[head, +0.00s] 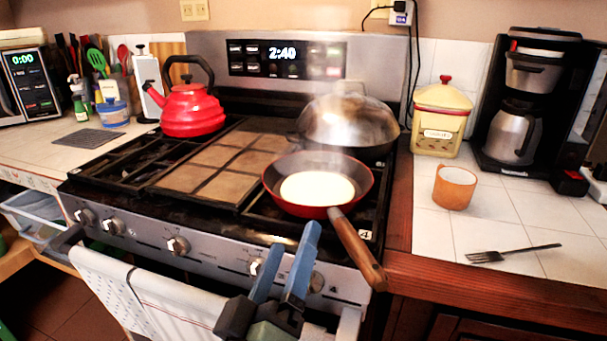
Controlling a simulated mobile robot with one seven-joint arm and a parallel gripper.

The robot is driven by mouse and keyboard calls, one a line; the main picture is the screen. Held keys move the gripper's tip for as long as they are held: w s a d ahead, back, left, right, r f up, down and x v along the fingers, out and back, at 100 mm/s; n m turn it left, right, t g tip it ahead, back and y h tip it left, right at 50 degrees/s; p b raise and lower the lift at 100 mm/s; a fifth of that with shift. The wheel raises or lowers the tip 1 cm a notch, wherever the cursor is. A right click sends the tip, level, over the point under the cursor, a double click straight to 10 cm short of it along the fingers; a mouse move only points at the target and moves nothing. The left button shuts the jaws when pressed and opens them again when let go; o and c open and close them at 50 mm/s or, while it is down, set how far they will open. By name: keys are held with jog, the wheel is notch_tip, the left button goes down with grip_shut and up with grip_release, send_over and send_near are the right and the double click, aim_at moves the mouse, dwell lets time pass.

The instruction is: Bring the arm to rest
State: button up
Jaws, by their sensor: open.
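My gripper (294,240) is at the bottom centre of the head view, in front of the stove. Its two blue fingers are apart, with nothing between them. The fingers point up toward a red pan (270,190) on the front right burner. The pan holds a pale round pancake (317,188), and its wooden handle (358,250) sticks out past the stove's front edge, just right of my gripper. The fingertips appear below the pan in the picture; I cannot tell the exact gap.
A red kettle (190,110) and a lidded pan (349,125) stand on the back burners. A towel (130,300) hangs on the oven handle. On the right counter are an orange cup (455,187), a fork (510,253), a canister (438,120) and a coffee maker (520,110).

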jog(key=s+d+r+m+t+y, duration=0.1)
jog(key=s+r+m+t+y, duration=0.25)
jog(key=r, duration=1.15)
jog(key=s+d+r+m+t+y, duration=0.1)
jog(key=s+r+m+t+y, duration=0.3)
jog(key=r, duration=1.2)
notch_tip(320, 180, up, 23)
jog(key=h+p, duration=0.2)
jog(key=p, duration=2.2)
jog(key=shift+s+a+n+t, duration=0.15)
jog(key=shift+s+n+t, duration=0.2)
jog(key=shift+s+n, duration=0.1)
